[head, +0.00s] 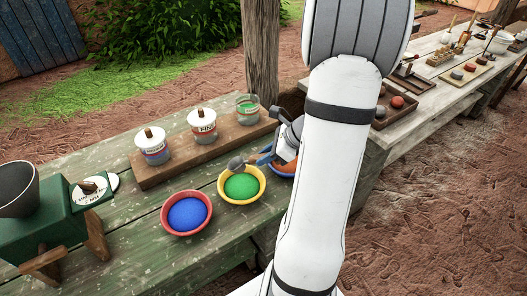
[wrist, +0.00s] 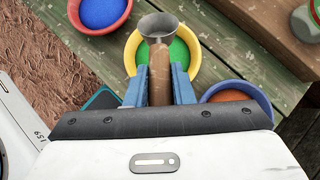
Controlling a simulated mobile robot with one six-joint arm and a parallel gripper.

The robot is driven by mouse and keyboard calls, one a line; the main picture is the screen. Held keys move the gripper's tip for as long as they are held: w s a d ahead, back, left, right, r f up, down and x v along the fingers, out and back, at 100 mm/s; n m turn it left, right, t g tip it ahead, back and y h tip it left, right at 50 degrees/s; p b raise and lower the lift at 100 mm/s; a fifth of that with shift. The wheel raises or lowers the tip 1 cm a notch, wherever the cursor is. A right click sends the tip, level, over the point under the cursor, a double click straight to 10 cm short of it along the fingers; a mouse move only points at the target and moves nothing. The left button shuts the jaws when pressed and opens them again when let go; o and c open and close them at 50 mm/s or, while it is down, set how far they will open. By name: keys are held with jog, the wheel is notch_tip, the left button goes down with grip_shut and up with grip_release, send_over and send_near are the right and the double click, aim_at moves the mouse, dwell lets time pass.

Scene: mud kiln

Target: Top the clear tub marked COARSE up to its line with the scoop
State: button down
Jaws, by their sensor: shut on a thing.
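My gripper (wrist: 159,88) is shut on the wooden handle of the metal scoop (wrist: 160,26). The scoop's grey cup (head: 236,163) is over the far side of the yellow bowl (head: 222,190), which holds green grains. Its inside looks grey; I see no grains in it. An open clear tub (head: 247,107) with some green inside stands at the right end of a wooden board (head: 168,175). I cannot read its mark or see a line. A lidded tub marked FINE (head: 203,125) and another lidded tub (head: 153,147) stand left of it.
A red bowl (head: 165,215) of blue grains is left of the yellow bowl. A blue-rimmed bowl (wrist: 262,95) of orange grains is on the other side, partly hidden by my arm. A green box with a grey funnel (head: 17,187) stands at the left. A post (head: 262,50) rises behind the board.

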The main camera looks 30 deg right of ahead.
jog(key=shift+f+b, duration=4.35)
jog(key=shift+f, duration=0.9)
jog(key=shift+f+b, duration=0.3)
jog(key=shift+f, duration=0.1)
notch_tip(320, 180, up, 7)
jog(key=s+d+t+y+b, duration=0.1)
jog(key=d+t+y, duration=0.1)
jog(key=t+y, duration=0.1)
jog(key=shift+s+r+y, duration=0.15)
jog(key=shift+s+y, duration=0.2)
jog(key=shift+y, duration=0.05)
jog(key=shift+r+t, duration=0.1)
jog(key=shift+t, duration=0.2)
